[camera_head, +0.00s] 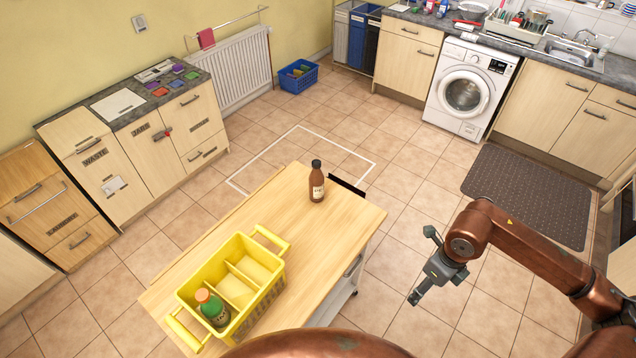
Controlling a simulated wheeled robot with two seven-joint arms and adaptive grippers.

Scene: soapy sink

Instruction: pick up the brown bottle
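The brown bottle (317,184) has a dark cap and a pale label. It stands upright near the far right end of the wooden tabletop (352,208). My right gripper (416,295) hangs over the tiled floor to the right of the table, clear of the bottle. Its fingers are too small and angled to tell whether they are open or shut. I see nothing held in it. My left gripper is not in view.
A yellow divided crate (250,318) stands on the nearer left part of the tabletop. A green bottle with an orange cap (212,307) is in its near-left compartment. The tabletop around the brown bottle is clear. A dark mat (528,195) lies on the floor at right.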

